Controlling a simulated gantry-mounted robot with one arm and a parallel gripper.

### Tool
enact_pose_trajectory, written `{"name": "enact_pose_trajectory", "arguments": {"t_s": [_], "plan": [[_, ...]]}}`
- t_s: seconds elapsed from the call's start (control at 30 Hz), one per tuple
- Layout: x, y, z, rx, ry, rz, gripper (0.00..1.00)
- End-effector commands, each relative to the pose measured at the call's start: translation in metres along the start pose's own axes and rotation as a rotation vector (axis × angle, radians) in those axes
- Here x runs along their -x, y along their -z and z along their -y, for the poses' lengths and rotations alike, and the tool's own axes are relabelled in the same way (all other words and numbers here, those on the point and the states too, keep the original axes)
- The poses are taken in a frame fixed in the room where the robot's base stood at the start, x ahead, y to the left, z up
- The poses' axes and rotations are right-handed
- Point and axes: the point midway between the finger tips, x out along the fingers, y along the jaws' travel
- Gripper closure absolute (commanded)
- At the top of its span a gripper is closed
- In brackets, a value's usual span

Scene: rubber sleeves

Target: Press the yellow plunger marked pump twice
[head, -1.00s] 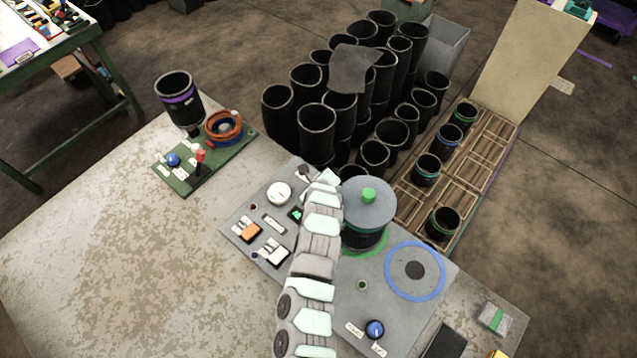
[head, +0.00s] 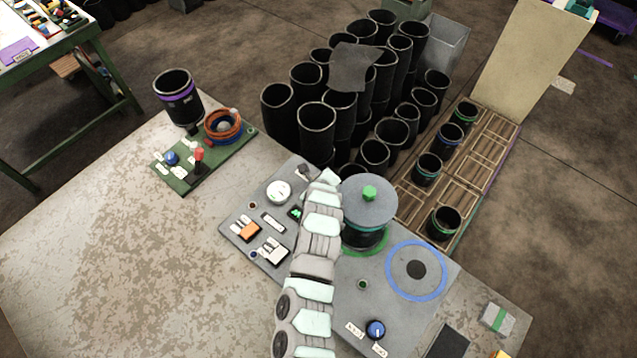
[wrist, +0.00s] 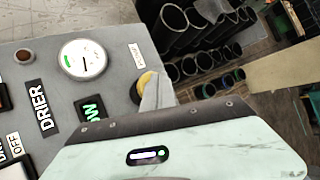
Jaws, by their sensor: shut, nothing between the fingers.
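The yellow plunger (wrist: 146,84) is a round yellow cap on the grey panel, beside a small white label (wrist: 137,57) that I cannot read clearly. My gripper (wrist: 158,92) is shut and empty. Its grey fingers overlap the right side of the plunger in the wrist view. I cannot tell whether they touch it or how far it is pressed in. In the head view the grey panel (head: 241,219) lies on the table, and my arm crosses it. The plunger cannot be made out there.
The panel holds a white round gauge (wrist: 84,60) and a DRIER label (wrist: 41,106). A grey-lidded drum (head: 368,208) with a green knob stands close right of my arm. Black sleeves (head: 316,128) crowd behind. The table's left side (head: 120,250) is clear.

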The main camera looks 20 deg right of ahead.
Motion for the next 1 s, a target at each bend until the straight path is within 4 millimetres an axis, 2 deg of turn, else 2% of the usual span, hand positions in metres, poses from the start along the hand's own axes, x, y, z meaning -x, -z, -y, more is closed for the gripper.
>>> {"name": "enact_pose_trajectory", "arguments": {"t_s": [1.0], "plan": [[-0.0055, 0.0041, -0.0036, 0.000, 0.001, 0.000, 1.00]]}}
